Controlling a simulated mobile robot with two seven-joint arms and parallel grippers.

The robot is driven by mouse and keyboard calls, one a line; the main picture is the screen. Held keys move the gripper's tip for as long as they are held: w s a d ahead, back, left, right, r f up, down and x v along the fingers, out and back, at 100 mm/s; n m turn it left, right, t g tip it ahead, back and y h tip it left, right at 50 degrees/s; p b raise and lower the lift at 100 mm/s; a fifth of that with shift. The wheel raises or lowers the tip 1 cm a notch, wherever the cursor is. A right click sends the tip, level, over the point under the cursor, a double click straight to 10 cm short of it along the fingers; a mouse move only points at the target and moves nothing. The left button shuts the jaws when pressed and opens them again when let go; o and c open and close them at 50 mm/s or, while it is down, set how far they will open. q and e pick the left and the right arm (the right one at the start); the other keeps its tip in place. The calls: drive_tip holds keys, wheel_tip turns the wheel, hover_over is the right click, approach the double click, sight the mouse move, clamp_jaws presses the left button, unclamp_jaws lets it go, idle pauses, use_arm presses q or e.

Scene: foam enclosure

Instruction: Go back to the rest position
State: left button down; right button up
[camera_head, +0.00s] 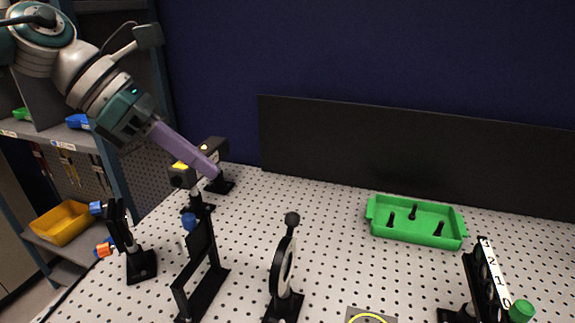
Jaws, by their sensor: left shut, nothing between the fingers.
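My left arm comes in from the upper left. My left gripper (212,172) has long purple fingers pressed together, with nothing between them. It points down and to the right over the far left part of the perforated table (330,213). Its tip is in front of or beside a small black device with a yellow face (181,166); I cannot tell if they touch. My right gripper is out of view.
A black round-framed mount (285,265), a black bracket (197,265) and a post with blue and orange knobs (140,264) stand at the front left. A green tray (405,232) and a numbered rack (490,275) are at right. A black panel (420,150) stands behind.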

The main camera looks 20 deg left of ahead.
use_arm(q)
drive_tip(key=w+d+r+n+t+h, duration=0.1)
drive_tip(key=d+r+n+t+h, duration=0.1)
drive_tip(key=d+r+n+t, duration=0.45)
drive_tip(key=d+r+n+t+h, duration=0.2)
drive_tip(key=d+r+n+t, duration=0.15)
drive_tip(key=d+n, duration=0.6)
drive_tip(key=s+a+f+n+g+y, duration=0.1)
drive_tip(key=s+a+f+n+y, duration=0.4)
drive_tip(key=n, duration=0.6)
drive_tip(key=s+a+f+n+g+y, duration=0.1)
drive_tip(key=s+a+f+n+y, duration=0.45)
drive_tip(key=n, duration=0.55)
drive_tip(key=s+a+f+n+g, duration=0.1)
drive_tip(key=s+f+n+g, duration=0.3)
drive_tip(key=s, duration=0.5)
drive_tip(key=s+a+f+n+g, duration=0.1)
drive_tip(key=s+f+n+g, duration=0.2)
drive_tip(key=s+f+g, duration=0.35)
wheel_tip(320, 180, up, 34)
drive_tip(key=t+p, duration=0.2)
drive_tip(key=p, duration=3)
drive_tip(key=shift+s+r+y, duration=0.15)
drive_tip(key=shift+s+y, duration=0.15)
drive_tip(key=shift+y, duration=0.05)
